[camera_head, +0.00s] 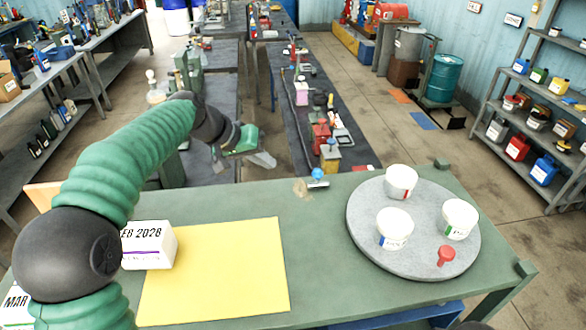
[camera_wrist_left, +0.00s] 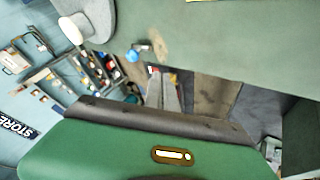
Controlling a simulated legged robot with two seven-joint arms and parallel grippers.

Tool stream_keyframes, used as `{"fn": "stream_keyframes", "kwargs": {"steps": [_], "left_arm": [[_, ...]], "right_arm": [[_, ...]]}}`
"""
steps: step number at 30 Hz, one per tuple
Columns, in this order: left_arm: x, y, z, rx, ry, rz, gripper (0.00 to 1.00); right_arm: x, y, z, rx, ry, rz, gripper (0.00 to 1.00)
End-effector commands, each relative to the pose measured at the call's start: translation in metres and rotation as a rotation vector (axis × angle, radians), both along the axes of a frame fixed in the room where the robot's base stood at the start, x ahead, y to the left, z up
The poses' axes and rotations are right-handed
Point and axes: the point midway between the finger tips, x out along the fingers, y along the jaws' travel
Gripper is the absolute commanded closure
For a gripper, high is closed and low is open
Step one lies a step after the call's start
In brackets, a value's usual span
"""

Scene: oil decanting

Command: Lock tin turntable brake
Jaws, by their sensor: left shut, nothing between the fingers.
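The grey round turntable (camera_head: 365,232) lies on the right part of the green table. It carries three white tins (camera_head: 401,181) and a red knob (camera_head: 446,257) near its front edge. A small blue-topped fitting (camera_head: 318,176) sits at the table's far edge, left of the turntable; it also shows in the left wrist view (camera_wrist_left: 132,55). I cannot tell which of these is the brake. My left gripper (camera_head: 266,160) is shut and empty, beyond the far edge and left of the blue fitting, touching nothing. Its fingers (camera_wrist_left: 163,92) show in the left wrist view. My right gripper is out of view.
A yellow sheet (camera_head: 215,275) and a white date block (camera_head: 148,250) lie on the table's left part. Small posts (camera_head: 525,268) stand at the table corners. The table between sheet and turntable is clear. Benches with tools stand beyond.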

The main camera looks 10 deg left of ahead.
Motion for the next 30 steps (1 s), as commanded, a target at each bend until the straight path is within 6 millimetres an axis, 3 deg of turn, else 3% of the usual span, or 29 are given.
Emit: {"fn": "stream_keyframes", "kwargs": {"steps": [14,21,30], "left_arm": [[0.046,-0.040,-0.069,-0.001,0.004,-0.003,1.00],[0.053,-0.072,-0.064,0.001,0.001,-0.002,1.00],[0.055,-0.078,-0.066,0.001,0.000,0.000,1.00]], "right_arm": [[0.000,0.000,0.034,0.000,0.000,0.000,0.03],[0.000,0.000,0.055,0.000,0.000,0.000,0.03],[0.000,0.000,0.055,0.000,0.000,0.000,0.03]]}}
